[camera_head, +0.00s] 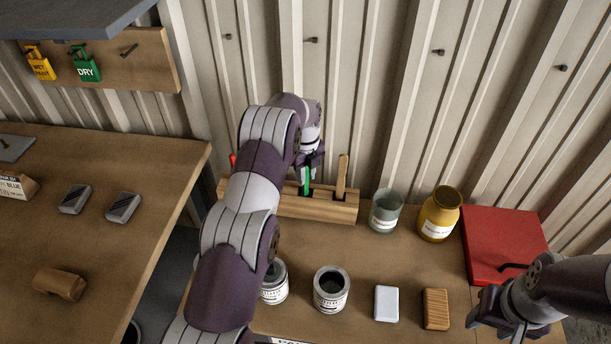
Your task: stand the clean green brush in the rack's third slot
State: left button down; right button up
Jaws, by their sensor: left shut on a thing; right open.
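The wooden rack (318,208) stands at the back of the bench against the corrugated wall. My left arm crosses in front of it and hides its left part. My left gripper (307,172) is over the rack, shut on the green brush (306,182). The brush is upright, its lower end at the rack's top; I cannot tell how deep it sits or count the slots. A brush with a wooden handle (342,172) stands to its right. A bit of red (233,161) shows at the rack's left. My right gripper (498,322) is open and empty at the lower right.
A glass jar (385,211) and a yellow jar (439,214) stand right of the rack, beside a red box (503,243). Two tins (331,290), a white block (386,303) and a ribbed wooden block (436,309) are in front. The bench middle is clear.

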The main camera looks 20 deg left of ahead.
pick_arm(q)
jog(key=c, duration=1)
grip_release()
jog(key=shift+f, duration=0.1)
notch_tip(320, 180, up, 12)
jog(key=p, duration=1.1)
jog(key=shift+f, duration=0.1)
jog(key=s+d+r+n, duration=0.7)
jog(key=s+r+n, duration=0.3)
jog(key=s+n, duration=0.3)
jog(key=shift+s+d+r+n+t+b, duration=0.1)
jog(key=shift+s+d+n+t+b, duration=0.3)
jog(key=shift+s+n, duration=1.95)
jog(key=shift+s+d+r+n+t+b, duration=0.1)
jog(key=shift+s+d+n, duration=0.9)
jog(key=shift+s, duration=2.3)
jog(key=shift+s+d+r+n+t+b, duration=0.1)
jog(key=shift+s+d+n+t+b, duration=0.15)
jog(key=shift+s+n, duration=2.2)
